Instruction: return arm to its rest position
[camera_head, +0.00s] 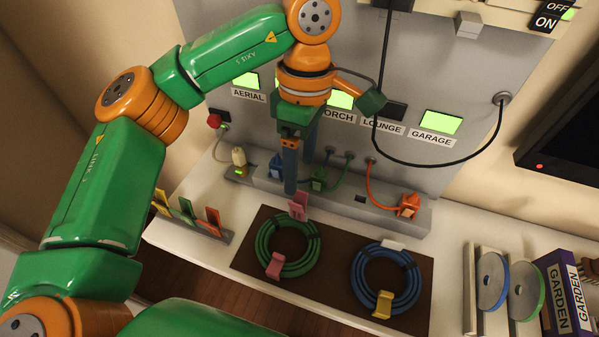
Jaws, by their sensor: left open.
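My left arm comes in from the left, in green and orange, and bends down in front of the grey panel (432,180). My left gripper (297,172) points down, open, with no object visible between its fingers. It appears in front of the power strip and just above a pink clip (299,205) on a green cable coil (262,242). I cannot tell whether it touches the clip. My right gripper does not show.
A blue cable coil (360,278) lies beside the green one on a brown mat (334,286). Plugs and cables line the power strip (417,222). Coloured clips stand in a rack (190,224) at left. Spools, purple GARDEN boxes (557,300) and a dark screen (570,140) are at right.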

